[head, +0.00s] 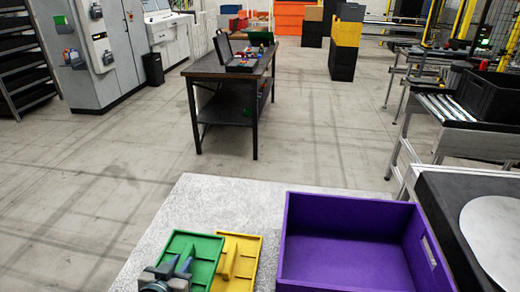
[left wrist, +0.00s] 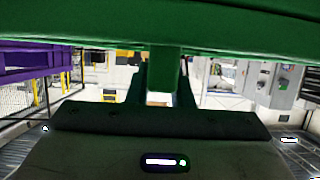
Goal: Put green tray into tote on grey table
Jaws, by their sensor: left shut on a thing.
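The green tray (head: 206,246) is a flat rimmed plate at the bottom of the head view, left of the purple tote. My left gripper (head: 181,268) is shut on an upright part of the green tray. In the left wrist view the green tray (left wrist: 120,32) spans the top, and its upright part runs between my fingers (left wrist: 165,85). I cannot tell how high the tray is above the grey table (head: 199,190). The purple tote (head: 345,197) stands on the table, open and empty where I can see inside; its left side also shows in the left wrist view (left wrist: 30,58).
A yellow tray (head: 245,247) lies right beside the green tray, between it and the tote. A dark surface with a pale round disc (head: 495,235) is right of the tote. A dark workbench (head: 230,70) stands farther off. Table space behind the trays is clear.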

